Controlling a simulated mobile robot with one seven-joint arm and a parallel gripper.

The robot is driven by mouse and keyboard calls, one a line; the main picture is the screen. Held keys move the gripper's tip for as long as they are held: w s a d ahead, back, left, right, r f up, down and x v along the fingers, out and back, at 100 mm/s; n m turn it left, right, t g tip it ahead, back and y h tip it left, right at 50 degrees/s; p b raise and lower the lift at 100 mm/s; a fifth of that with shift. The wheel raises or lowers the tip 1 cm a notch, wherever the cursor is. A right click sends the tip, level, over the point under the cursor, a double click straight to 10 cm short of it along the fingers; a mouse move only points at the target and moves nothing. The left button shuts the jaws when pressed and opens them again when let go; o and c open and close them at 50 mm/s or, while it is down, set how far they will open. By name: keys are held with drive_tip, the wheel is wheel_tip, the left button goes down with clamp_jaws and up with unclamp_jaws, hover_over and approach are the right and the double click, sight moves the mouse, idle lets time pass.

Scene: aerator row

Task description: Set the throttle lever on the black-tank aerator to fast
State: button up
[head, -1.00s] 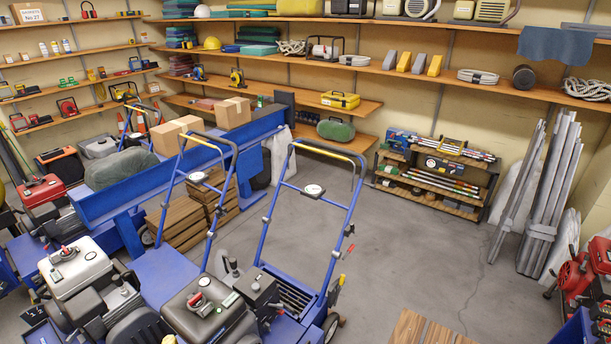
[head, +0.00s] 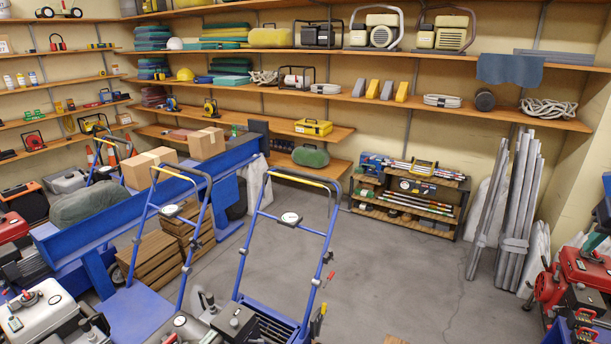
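In the head view, a blue-framed aerator with a looped handle (head: 300,180) stands at the lower middle. A round dial (head: 290,218) sits on its handle crossbar, and a small red-ended lever (head: 328,279) is on the handle's right side. A second aerator handle (head: 180,172) stands to the left. A pale-tank machine (head: 40,312) is at the bottom left. My gripper is not in view.
Open grey floor (head: 400,265) lies right of the handles. A low rack (head: 410,190) and grey poles (head: 515,210) stand at the back wall. A red machine (head: 580,275) is at the right edge. A blue bench (head: 150,200) with boxes is at left.

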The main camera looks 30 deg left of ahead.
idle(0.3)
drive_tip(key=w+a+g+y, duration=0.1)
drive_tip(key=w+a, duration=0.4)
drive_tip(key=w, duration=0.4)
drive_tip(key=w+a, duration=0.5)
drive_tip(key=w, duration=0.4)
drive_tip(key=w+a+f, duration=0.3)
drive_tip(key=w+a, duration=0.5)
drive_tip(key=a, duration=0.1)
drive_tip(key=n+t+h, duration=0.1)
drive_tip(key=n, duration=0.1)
hover_over(330, 249)
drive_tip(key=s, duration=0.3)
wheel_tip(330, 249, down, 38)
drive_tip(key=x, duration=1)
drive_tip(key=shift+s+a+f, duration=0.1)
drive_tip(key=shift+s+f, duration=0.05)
